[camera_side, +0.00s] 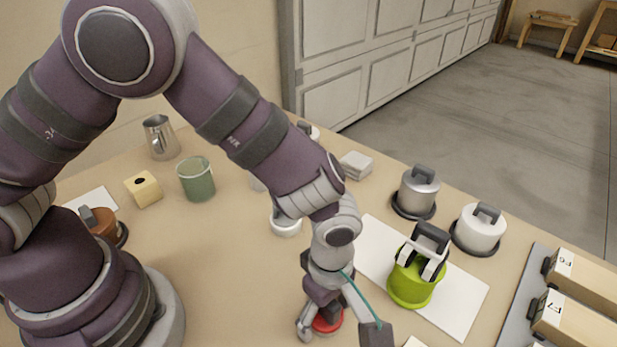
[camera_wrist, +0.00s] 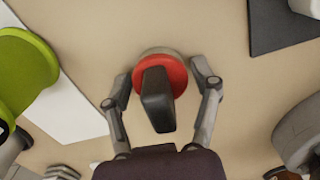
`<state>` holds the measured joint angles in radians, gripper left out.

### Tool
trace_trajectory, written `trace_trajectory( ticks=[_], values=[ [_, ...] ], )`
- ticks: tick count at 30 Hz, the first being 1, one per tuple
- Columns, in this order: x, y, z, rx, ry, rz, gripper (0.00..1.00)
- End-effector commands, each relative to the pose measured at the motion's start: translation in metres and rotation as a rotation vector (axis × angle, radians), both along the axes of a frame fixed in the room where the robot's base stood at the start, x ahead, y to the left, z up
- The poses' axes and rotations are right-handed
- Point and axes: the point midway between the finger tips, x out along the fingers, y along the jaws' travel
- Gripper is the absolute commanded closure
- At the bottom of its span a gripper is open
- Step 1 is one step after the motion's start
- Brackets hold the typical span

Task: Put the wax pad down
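A round red pad (camera_side: 328,325) with a dark upright handle is by my gripper at the front of the bench. No label shows, so I cannot confirm that it is the wax pad. In the wrist view the red pad (camera_wrist: 178,70) sits over a pale grey disc, its dark block handle (camera_wrist: 157,100) pointing at the camera. My gripper (camera_wrist: 163,90) has its two fingers spread, one on each side of the pad, with visible gaps. In the side view my gripper (camera_side: 322,322) partly hides the pad.
A lime-green pot-like piece with a dark handle (camera_side: 410,288) stands on a white sheet (camera_side: 462,302) to the right. Silver (camera_side: 418,190) and white (camera_side: 478,230) handled pieces stand behind. Labelled wooden blocks (camera_side: 575,322) lie on a grey mat at right. A green cup (camera_side: 197,180) stands left.

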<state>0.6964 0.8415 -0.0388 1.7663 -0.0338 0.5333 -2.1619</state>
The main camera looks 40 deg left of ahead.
Motion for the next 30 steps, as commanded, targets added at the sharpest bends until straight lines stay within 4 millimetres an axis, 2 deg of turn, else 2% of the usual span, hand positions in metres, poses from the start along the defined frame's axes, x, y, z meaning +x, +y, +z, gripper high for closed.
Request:
trace_trajectory(
  ticks=[2,13,24,30],
  values=[
    [0.000,0.000,0.000,0.000,0.000,0.000,0.24],
    [0.000,0.000,0.000,0.000,0.000,0.000,0.24],
    [-0.005,-0.001,0.085,-0.005,-0.005,0.000,0.24],
    [-0.003,0.006,0.109,-0.008,-0.015,-0.034,0.24]
  ],
)
